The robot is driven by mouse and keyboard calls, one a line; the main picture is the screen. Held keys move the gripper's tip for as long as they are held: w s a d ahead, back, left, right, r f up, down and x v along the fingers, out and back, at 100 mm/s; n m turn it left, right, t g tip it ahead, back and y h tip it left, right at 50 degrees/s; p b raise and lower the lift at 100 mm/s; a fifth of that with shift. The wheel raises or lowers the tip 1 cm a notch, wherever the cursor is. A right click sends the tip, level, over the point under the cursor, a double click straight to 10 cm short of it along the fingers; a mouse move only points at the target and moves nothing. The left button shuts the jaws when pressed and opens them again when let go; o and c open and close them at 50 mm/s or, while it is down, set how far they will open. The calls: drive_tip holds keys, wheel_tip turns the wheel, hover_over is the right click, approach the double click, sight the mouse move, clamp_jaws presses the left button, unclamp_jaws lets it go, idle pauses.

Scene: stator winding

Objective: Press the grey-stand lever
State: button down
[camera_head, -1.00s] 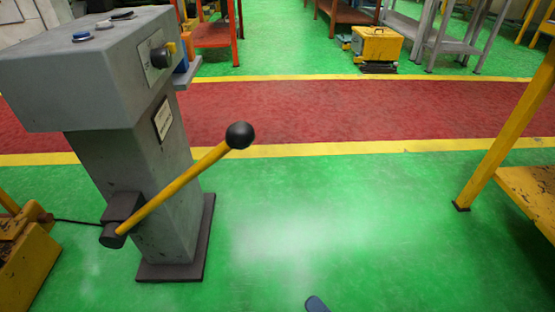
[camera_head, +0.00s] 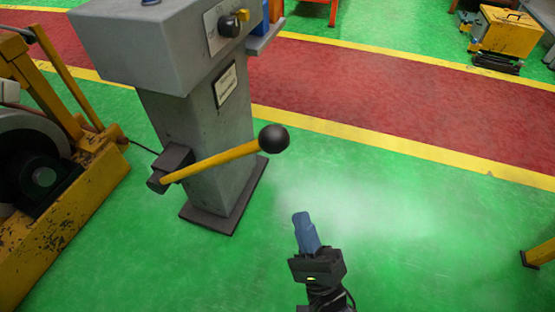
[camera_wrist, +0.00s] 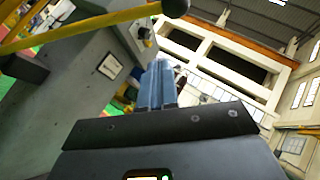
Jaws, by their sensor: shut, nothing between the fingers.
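The grey stand (camera_head: 208,125) is upright at the left of centre in the head view. Its lever is a yellow rod (camera_head: 215,159) with a black ball knob (camera_head: 273,138), rising slightly to the right from a dark pivot block (camera_head: 172,166). My gripper (camera_head: 301,216), with blue fingers, is shut and empty, in front of the stand and below and right of the knob in the picture, apart from it. In the wrist view my blue fingers (camera_wrist: 156,70) are together. There the yellow rod (camera_wrist: 85,27) and part of the knob (camera_wrist: 175,6) show along the top, clear of the fingers.
A yellow machine (camera_head: 60,220) with a dark round part stands left of the stand, with a cable between them. A yellow leg (camera_head: 540,253) is at the lower right edge. A yellow cart (camera_head: 503,35) is at the far right. Green floor right of the stand is clear.

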drive_tip(key=s+a+r+x, duration=0.1)
drive_tip(key=x, duration=1.1)
drive_tip(key=shift+a+r, duration=0.3)
drive_tip(key=shift+a, duration=0.25)
drive_tip(key=shift+s, duration=0.15)
